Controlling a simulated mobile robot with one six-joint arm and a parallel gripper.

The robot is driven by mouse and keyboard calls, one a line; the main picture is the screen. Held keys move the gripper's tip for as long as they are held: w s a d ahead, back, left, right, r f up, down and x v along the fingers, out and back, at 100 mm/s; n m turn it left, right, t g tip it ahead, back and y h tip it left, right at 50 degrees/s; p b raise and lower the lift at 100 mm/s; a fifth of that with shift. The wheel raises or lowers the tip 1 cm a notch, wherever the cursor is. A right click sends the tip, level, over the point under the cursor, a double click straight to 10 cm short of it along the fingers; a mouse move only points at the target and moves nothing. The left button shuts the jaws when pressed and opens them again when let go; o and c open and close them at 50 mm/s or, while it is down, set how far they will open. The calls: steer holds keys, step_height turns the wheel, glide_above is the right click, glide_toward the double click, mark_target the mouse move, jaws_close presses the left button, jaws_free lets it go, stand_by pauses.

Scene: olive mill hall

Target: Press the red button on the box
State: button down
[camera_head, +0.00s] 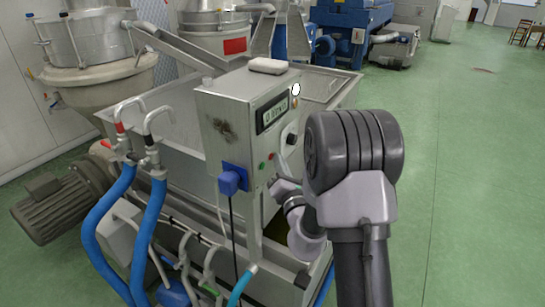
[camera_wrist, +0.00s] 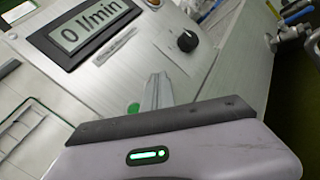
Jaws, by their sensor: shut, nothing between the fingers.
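The grey metal box (camera_head: 226,115) stands on a post, with a display reading in l/min (camera_head: 272,113) on its panel. The red button (camera_head: 270,156) is small and low on that panel, beside a green button (camera_head: 262,166). In the wrist view I see the display (camera_wrist: 82,32), the black knob (camera_wrist: 187,40) and part of the green button (camera_wrist: 133,108). The red button does not show there; my fingers cover the panel right of the green button. My gripper (camera_wrist: 158,80) is shut and empty, its tips close to the panel; contact cannot be told.
A blue plug (camera_head: 233,178) with a cable sits on the box's side. A pale block (camera_head: 268,66) lies on top. Blue hoses (camera_head: 104,222) and a motor (camera_head: 62,200) are at the left. The green floor (camera_head: 470,190) on the right is clear.

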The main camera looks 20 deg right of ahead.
stand_by(0.4)
steer(key=shift+s+d, duration=0.4)
steer(key=shift+s, duration=0.15)
steer(key=s+d, duration=0.1)
steer(key=s, duration=0.1)
steer(key=s+d+b, duration=0.1)
steer(key=s+d, duration=0.1)
stand_by(0.3)
stand_by(0.7)
